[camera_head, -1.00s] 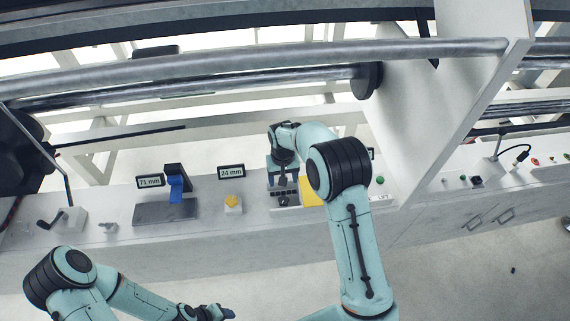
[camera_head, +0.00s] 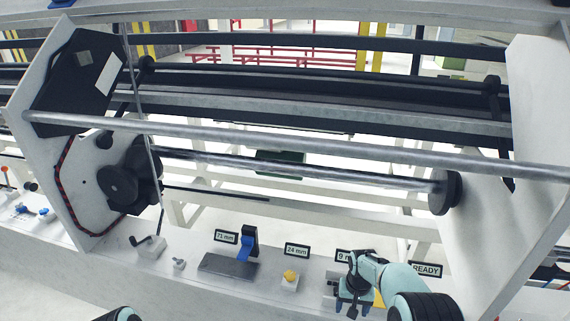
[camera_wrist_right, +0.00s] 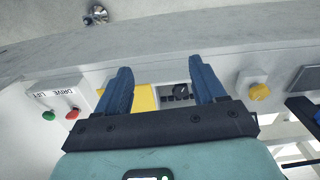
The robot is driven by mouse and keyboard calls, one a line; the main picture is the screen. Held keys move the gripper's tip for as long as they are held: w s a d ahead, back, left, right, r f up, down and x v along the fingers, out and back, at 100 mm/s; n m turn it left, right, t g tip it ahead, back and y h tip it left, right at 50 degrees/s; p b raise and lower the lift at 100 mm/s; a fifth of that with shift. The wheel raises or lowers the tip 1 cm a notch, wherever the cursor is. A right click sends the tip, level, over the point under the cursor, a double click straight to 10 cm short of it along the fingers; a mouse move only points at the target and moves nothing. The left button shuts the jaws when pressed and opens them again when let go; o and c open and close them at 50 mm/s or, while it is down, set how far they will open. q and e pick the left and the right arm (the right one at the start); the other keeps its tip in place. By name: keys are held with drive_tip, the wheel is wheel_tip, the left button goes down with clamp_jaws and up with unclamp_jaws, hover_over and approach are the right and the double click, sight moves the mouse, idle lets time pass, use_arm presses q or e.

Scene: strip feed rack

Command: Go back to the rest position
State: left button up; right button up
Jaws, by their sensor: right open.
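My right gripper (camera_head: 352,306) is over the front ledge (camera_head: 318,283) of the rack, in front of the partly hidden 9 mm sign (camera_head: 343,256). In the right wrist view its two dark blue fingers (camera_wrist_right: 162,82) stand wide apart with nothing between them. Behind the fingers are a yellow panel (camera_wrist_right: 145,98) and a small recess with dark parts (camera_wrist_right: 176,94), both on the ledge. My left gripper is out of view; only a piece of my left arm shows at the bottom edge of the head view.
A yellow knob on a white block (camera_head: 290,276) and a dark plate (camera_head: 229,267) with a blue piece (camera_head: 246,247) sit left of my right gripper. A crank (camera_head: 150,243) is farther left. Long metal rollers (camera_head: 300,145) span the rack behind, between white side plates.

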drive_tip(key=s+a+f+y, duration=0.2)
drive_tip(key=s+f, duration=1.3)
drive_tip(key=f, duration=0.2)
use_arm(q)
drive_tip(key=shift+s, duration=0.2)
use_arm(e)
drive_tip(key=s+a+f+y, duration=0.1)
drive_tip(key=s+a, duration=0.1)
drive_tip(key=s, duration=0.6)
drive_tip(key=s+a+f+m, duration=0.1)
drive_tip(key=s+a, duration=0.2)
drive_tip(key=s, duration=0.4)
drive_tip(key=shift+s+a+f+m+y, duration=0.2)
drive_tip(key=shift+s+a+m+y, duration=0.1)
drive_tip(key=shift+s+y, duration=0.1)
